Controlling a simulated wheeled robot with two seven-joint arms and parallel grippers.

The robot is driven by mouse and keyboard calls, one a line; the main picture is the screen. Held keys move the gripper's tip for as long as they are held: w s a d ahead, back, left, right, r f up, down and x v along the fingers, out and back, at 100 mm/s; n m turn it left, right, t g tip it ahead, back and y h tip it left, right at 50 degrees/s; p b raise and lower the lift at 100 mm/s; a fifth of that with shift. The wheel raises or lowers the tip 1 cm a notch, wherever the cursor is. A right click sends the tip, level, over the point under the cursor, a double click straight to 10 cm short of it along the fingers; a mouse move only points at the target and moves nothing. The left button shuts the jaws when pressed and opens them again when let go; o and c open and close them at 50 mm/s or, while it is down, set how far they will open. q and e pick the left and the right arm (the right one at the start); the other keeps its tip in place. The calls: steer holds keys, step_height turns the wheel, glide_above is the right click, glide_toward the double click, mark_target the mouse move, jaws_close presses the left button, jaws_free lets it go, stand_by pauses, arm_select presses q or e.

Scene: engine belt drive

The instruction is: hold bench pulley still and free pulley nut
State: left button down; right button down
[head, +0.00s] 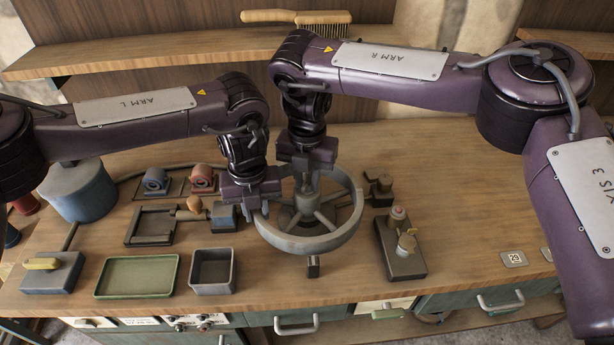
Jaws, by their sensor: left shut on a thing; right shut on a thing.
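The bench pulley (341,236) is a large grey spoked wheel lying flat at the middle of the bench. My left gripper (263,208) is at the left side of its rim, shut on the rim. My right gripper (304,188) points down over the hub from above and behind. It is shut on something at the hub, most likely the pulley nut. The nut itself is hidden by the gripper, so I cannot tell whether it is still seated.
A green tray (137,293) and an open grey box (233,272) stand at front left. A dark block with knobs (400,262) stands right of the pulley. A small dark post (313,267) is in front. The bench's right side is mostly clear.

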mark_target(307, 183)
stand_by(0.3)
steer(key=c, duration=1.3)
jaws_free()
steer(key=shift+o, duration=0.2)
step_height(307, 183, up, 12)
